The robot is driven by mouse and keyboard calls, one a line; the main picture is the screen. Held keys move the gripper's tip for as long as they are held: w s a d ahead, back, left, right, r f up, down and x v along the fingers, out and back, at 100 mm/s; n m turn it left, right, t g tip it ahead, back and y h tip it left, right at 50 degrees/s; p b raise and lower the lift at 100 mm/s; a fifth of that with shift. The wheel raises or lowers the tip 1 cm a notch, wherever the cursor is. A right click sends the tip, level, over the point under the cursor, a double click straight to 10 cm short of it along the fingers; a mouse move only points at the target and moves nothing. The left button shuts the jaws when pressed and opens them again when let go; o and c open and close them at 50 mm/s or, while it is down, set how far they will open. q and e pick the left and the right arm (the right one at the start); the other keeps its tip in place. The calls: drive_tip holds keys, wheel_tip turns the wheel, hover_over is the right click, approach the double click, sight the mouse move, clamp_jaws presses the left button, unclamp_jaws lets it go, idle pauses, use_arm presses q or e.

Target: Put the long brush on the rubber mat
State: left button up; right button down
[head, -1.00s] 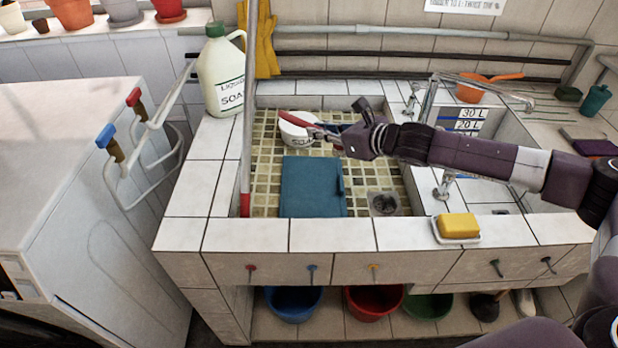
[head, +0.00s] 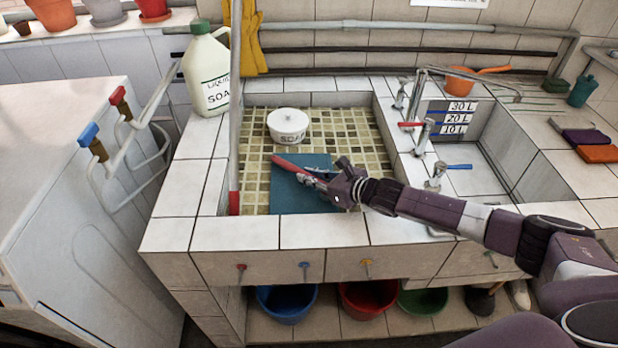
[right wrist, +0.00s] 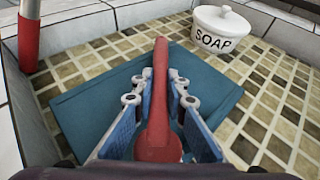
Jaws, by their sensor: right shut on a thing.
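The long brush shows as a red handle (head: 290,164) in the head view and as a long red shaft (right wrist: 160,85) in the right wrist view. My right gripper (head: 318,178) is shut on it, with a finger on each side (right wrist: 158,100). The brush points away from the gripper, over the teal rubber mat (head: 290,202), which lies flat in the tiled basin. The mat also shows under the fingers in the right wrist view (right wrist: 85,115). I cannot tell whether brush and mat touch. My left gripper is not in view.
A white soap pot (head: 288,127) stands on the basin floor behind the mat. A grey pole with a red end (head: 234,202) stands at the basin's left edge, beside the liquid soap jug (head: 207,75). Taps (head: 428,130) and a second sink lie to the right.

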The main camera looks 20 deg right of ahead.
drive_tip(key=shift+f, duration=0.3)
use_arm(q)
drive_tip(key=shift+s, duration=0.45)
use_arm(e)
drive_tip(key=shift+f+b, duration=0.35)
drive_tip(key=shift+f, duration=0.05)
drive_tip(key=c, duration=1.9)
unclamp_jaws()
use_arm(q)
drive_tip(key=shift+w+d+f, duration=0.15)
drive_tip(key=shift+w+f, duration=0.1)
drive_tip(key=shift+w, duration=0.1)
use_arm(e)
drive_tip(key=shift+r, duration=0.1)
